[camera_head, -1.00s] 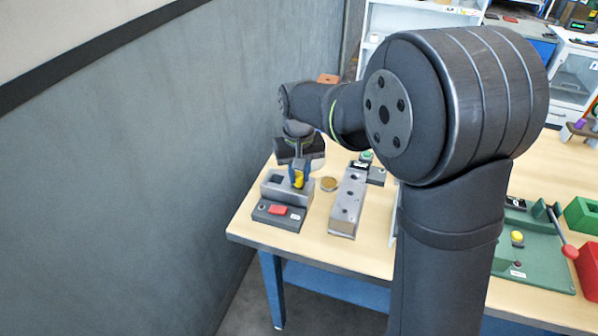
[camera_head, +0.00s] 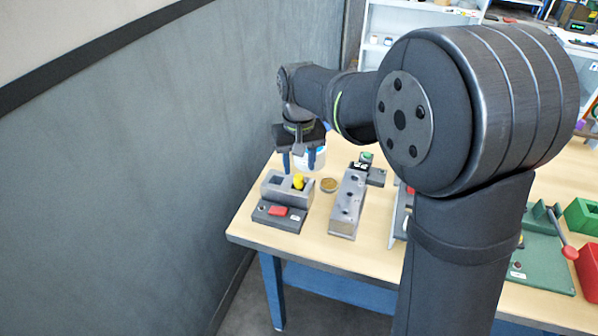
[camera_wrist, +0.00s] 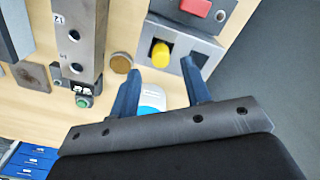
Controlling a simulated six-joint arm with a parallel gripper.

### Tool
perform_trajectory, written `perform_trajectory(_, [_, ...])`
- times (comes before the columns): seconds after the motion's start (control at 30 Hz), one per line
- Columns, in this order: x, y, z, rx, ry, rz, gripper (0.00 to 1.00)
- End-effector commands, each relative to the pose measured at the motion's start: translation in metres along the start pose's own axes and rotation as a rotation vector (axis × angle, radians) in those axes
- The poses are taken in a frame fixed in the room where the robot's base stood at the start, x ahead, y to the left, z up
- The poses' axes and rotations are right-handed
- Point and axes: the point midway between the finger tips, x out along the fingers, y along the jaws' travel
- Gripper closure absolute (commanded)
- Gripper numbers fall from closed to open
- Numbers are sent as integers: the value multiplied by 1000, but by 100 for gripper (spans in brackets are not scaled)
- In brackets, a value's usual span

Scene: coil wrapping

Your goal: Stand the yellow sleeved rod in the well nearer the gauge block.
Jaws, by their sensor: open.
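The yellow sleeved rod (camera_head: 298,182) is in the right-hand well of the grey two-well block (camera_head: 272,190), with its yellow top showing above the rim. Its lower part is hidden in the well. In the wrist view the yellow top (camera_wrist: 161,53) is beside the empty dark well (camera_wrist: 197,58). The rod's well is the one nearer the long metal block with holes (camera_head: 346,203), which seems to be the gauge block. My gripper (camera_head: 299,167) is open and empty, above and behind the two-well block, apart from the rod.
A red button (camera_head: 278,211) is on the base in front of the wells. A small brass-coloured disc (camera_head: 328,185) lies between the blocks. A white and blue round item (camera_wrist: 152,99) is behind the two-well block. A grey wall (camera_head: 150,170) stands close on the left.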

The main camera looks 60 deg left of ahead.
Motion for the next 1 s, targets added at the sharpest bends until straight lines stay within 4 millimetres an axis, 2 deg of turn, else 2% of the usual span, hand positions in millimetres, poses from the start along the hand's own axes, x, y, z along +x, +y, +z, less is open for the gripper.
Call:
perform_trajectory(0.03, [-13,0,-1,0,6,0,56])
perform_trajectory(0.2, [-49,0,-1,0,6,0,56])
perform_trajectory(0.4, [-75,0,0,0,3,0,56])
perform_trajectory(0.53, [-81,0,0,0,2,0,56])
perform_trajectory(0.8, [-82,0,0,0,2,0,56])
perform_trajectory(1.0, [-73,0,0,0,-2,0,56])
